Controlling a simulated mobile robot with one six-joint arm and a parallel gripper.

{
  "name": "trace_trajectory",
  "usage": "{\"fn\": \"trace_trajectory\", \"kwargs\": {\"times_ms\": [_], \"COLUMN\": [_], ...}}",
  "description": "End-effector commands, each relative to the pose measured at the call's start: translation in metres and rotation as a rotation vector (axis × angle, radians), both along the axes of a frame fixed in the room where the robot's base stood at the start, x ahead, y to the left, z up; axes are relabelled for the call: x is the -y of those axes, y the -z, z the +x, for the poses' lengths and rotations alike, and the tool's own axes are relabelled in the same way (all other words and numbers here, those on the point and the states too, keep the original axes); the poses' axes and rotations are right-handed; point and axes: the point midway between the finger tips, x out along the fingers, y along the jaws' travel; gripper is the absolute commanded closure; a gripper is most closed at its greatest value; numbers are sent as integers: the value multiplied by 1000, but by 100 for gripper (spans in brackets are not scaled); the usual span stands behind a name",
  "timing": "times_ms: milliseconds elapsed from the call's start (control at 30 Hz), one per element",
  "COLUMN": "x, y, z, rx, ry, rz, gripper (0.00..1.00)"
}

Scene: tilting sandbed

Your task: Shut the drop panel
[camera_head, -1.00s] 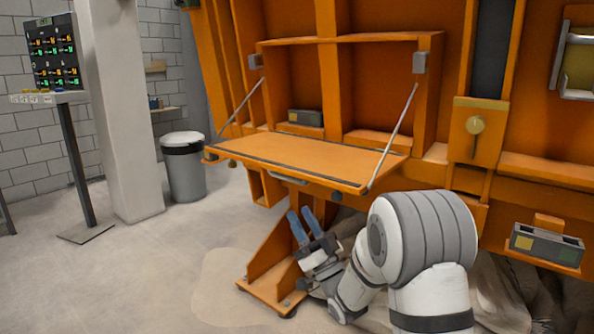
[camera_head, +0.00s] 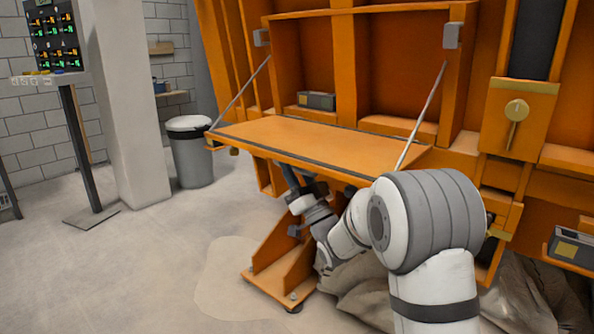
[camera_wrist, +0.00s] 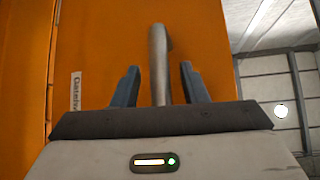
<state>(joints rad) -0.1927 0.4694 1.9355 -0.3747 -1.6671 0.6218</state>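The orange drop panel (camera_head: 310,142) is down and roughly level, held by a thin stay at each side, in front of an open orange compartment. In the wrist view the panel's orange face (camera_wrist: 205,45) fills much of the picture. My gripper (camera_wrist: 158,82) is open, with its two blue fingers apart. A grey bar handle (camera_wrist: 158,60) shows between the fingers, with a gap on each side. In the head view my gripper (camera_head: 290,176) is under the panel's front edge, which hides the fingertips and the handle.
An orange foot bracket (camera_head: 275,270) stands on the floor below the panel. A small grey box (camera_head: 317,100) sits inside the compartment. A latch knob (camera_head: 516,110) is on the frame at right.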

Motion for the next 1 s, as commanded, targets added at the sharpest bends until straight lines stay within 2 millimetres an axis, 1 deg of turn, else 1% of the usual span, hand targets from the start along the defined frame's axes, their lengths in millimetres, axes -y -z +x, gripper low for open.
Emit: {"fn": "trace_trajectory", "kwargs": {"times_ms": [233,700,1000], "x": [1,2,2], "y": [-1,-1,-1], "z": [1,1,1], "rx": [-1,0,0], "ry": [2,3,4], "rz": [0,0,1], "gripper": [61,100,100]}}
